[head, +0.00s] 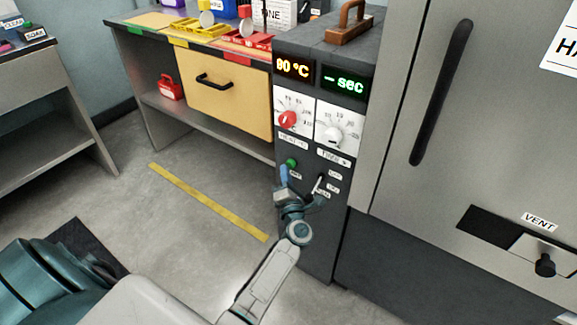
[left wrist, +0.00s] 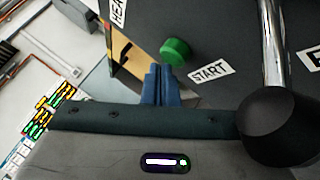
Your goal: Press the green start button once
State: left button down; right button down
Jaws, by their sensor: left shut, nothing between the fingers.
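The green start button (head: 291,162) sits on the front of the dark control cabinet (head: 300,235), below the heat dial. In the left wrist view the button (left wrist: 175,51) stands out from the panel beside a white START label (left wrist: 212,71). My left gripper (head: 284,172) is just below the button in the head view, its blue fingers shut and empty. In the left wrist view its fingertips (left wrist: 163,70) point at the button's lower edge; I cannot tell whether they touch it. My right gripper is not in view.
A toggle lever (head: 320,182) stands right of the button; it looms large in the left wrist view (left wrist: 277,110). A red dial (head: 289,119) and a white dial (head: 334,135) are above. A workbench with a yellow drawer (head: 225,105) stands left; floor there is clear.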

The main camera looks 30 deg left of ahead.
pick_arm(q)
jog(key=shift+w+d+r, duration=0.15)
jog(key=shift+w+r, duration=0.2)
jog(key=shift+w, duration=0.4)
dwell(0.8)
jog(key=shift+s, duration=0.15)
jog(key=shift+s+d+p, duration=0.25)
jog(key=shift+s+p, duration=0.1)
jog(key=shift+s, duration=0.4)
jog(key=shift+s+a+p, duration=0.2)
jog(key=shift+s+p, duration=0.55)
jog(key=shift+s, duration=1.85)
jog(key=shift+a, duration=0.1)
